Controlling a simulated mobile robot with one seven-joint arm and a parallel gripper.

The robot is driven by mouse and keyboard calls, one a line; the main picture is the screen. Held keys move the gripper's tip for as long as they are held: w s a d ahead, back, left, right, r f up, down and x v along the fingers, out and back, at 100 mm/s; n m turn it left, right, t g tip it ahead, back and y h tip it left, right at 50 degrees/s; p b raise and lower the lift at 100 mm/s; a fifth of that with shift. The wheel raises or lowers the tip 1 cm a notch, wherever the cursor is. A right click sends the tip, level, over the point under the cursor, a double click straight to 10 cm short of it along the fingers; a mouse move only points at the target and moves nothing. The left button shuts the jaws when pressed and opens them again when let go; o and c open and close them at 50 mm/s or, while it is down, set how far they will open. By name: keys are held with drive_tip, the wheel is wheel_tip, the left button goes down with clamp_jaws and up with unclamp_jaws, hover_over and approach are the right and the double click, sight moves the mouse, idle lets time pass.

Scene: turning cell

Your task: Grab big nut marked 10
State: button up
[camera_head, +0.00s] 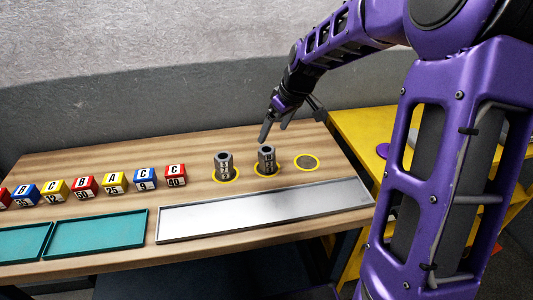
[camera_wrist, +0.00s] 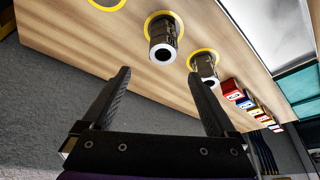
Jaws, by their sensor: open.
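Two dark grey cylindrical nuts with a central hole stand upright on the wooden table, each in a yellow ring. The left nut (camera_head: 224,166) also shows in the wrist view (camera_wrist: 206,70), partly hidden by a finger. The right nut (camera_head: 267,160) also shows in the wrist view (camera_wrist: 163,40), beyond the gap between my fingertips. Both carry pale markings too small to read surely, so I cannot tell which is marked 10. My gripper (camera_head: 276,131) is open and empty, above and behind the right nut, touching neither; its fingers frame the wrist view (camera_wrist: 159,75).
An empty yellow ring (camera_head: 307,162) lies right of the nuts. A shallow metal tray (camera_head: 265,211) lies in front. Several lettered and numbered cubes (camera_head: 176,175) stand in a row at left, behind teal trays (camera_head: 97,233). A yellow shelf unit (camera_head: 365,125) stands at right.

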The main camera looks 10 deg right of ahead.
sight(266, 149)
drive_tip(key=shift+x, duration=1.05)
drive_tip(key=x, duration=0.4)
drive_tip(key=shift+s+a+f, duration=0.15)
drive_tip(key=shift+s+f, duration=0.1)
drive_tip(key=shift+f, duration=0.2)
drive_tip(key=shift+w+a+f, duration=0.1)
drive_tip(key=shift+w+f, duration=0.05)
drive_tip(key=shift+f, duration=0.15)
drive_tip(key=shift+r, duration=0.1)
clamp_jaws()
